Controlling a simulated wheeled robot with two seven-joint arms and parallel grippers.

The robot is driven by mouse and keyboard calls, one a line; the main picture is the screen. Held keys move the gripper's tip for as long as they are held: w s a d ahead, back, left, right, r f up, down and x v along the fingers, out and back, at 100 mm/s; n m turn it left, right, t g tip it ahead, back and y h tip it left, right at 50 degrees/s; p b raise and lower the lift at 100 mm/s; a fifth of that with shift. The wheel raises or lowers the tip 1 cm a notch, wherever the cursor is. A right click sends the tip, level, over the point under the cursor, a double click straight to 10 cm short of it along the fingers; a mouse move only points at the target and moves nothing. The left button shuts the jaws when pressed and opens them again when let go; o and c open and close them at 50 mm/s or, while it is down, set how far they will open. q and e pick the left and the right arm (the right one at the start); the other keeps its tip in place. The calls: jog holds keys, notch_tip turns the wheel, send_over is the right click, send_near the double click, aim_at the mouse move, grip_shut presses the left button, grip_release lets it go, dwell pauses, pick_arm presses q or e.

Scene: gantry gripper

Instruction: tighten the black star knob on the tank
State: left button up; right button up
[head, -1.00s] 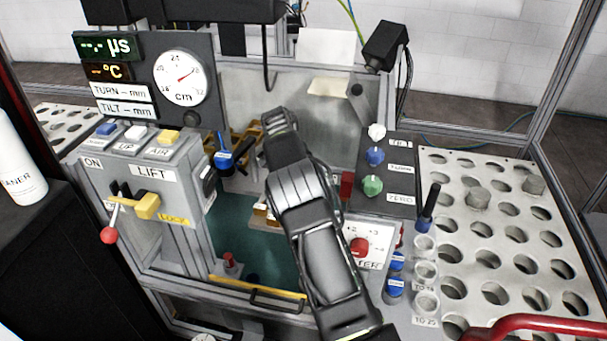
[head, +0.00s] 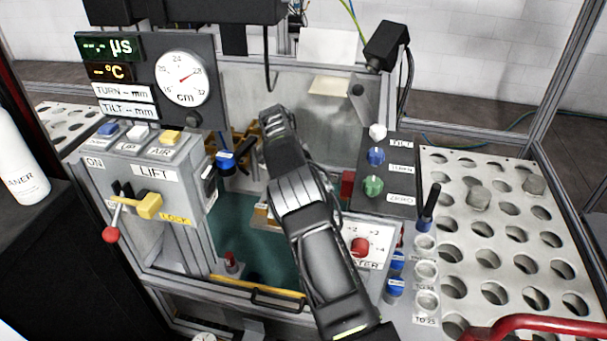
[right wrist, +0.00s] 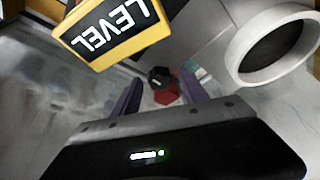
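The tank (head: 235,245) is the grey-walled basin with a teal floor in the middle of the head view. My right arm reaches over it; the fingers of that gripper are hidden behind the wrist there. In the right wrist view my right gripper (right wrist: 159,92) is open, its two purple-grey fingers apart. A small black knob (right wrist: 158,75), which looks like the star knob, shows beyond and between the fingers, above a red part (right wrist: 166,96). I see no contact with it. The knob is hidden or not distinguishable in the head view. My left gripper is not in view.
A yellow-edged LEVEL sign (right wrist: 115,28) and a large white ring (right wrist: 272,45) lie close around the right gripper. The lift panel (head: 150,190) stands left of the tank. A perforated plate (head: 515,225) and a red handle (head: 540,322) are at the right.

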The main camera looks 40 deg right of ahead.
jog(key=shift+o, duration=0.3)
jog(key=b+v, duration=0.1)
jog(key=v, duration=0.6)
jog(key=shift+r, duration=0.35)
jog(key=shift+a, duration=0.15)
jog(key=s+n+t, duration=0.1)
jog(key=n, duration=0.2)
jog(key=n+t+p, duration=0.1)
jog(key=n, duration=0.2)
jog(key=s+d+n+t+y+p, duration=0.1)
jog(key=n, duration=0.2)
jog(key=shift+s+d+r, duration=0.1)
jog(key=shift+s, duration=0.25)
